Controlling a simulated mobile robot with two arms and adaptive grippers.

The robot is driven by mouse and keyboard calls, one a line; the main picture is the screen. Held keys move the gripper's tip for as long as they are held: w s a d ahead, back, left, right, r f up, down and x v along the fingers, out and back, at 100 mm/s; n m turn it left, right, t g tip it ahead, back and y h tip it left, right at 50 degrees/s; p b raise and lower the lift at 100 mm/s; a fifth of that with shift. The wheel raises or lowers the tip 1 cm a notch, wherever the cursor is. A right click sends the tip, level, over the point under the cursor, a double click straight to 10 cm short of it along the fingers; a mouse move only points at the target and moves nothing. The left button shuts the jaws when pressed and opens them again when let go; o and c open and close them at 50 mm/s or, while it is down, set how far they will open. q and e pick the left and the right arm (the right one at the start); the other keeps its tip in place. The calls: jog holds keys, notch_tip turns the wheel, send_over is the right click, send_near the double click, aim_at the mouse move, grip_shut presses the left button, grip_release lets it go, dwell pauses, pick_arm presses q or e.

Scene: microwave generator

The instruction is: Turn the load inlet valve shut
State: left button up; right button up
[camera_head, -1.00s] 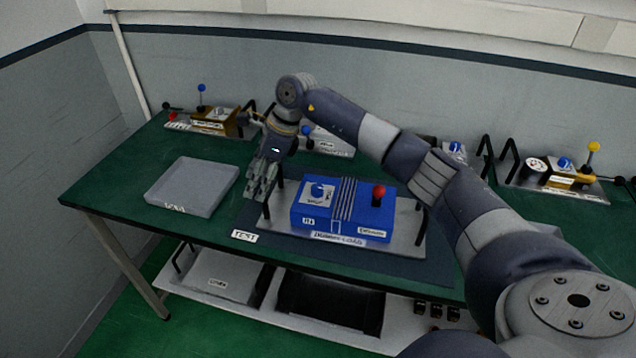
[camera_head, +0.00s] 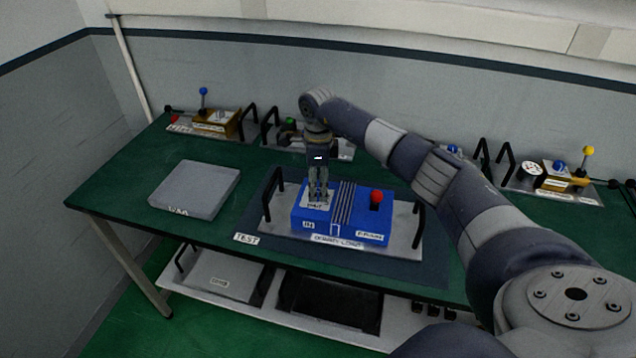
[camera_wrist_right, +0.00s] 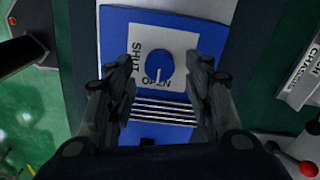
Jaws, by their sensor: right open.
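The blue box on the dummy load (camera_head: 345,220) sits on a grey plate with black handles, on the dark mat. Its round blue valve knob (camera_wrist_right: 159,67) sits on a white label panel (camera_wrist_right: 185,40) in the right wrist view. A white mark on the knob points down in that view. "SHUT" is printed at the knob's left, and other lettering below is partly hidden. My right gripper (camera_wrist_right: 160,78) is open, its fingers on either side of the knob; contact cannot be told. In the head view my right gripper (camera_head: 318,194) points down over the panel and hides the knob. My left gripper is not in view.
A red knob (camera_head: 376,197) stands on the same box, right of my gripper. A grey tray (camera_head: 195,190) lies at left on the green bench. Other handled units stand along the back, one with a blue-topped lever (camera_head: 203,91), another with a yellow-topped lever (camera_head: 588,150).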

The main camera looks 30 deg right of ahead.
jog(key=shift+f, duration=0.7)
jog(key=c, duration=1.1)
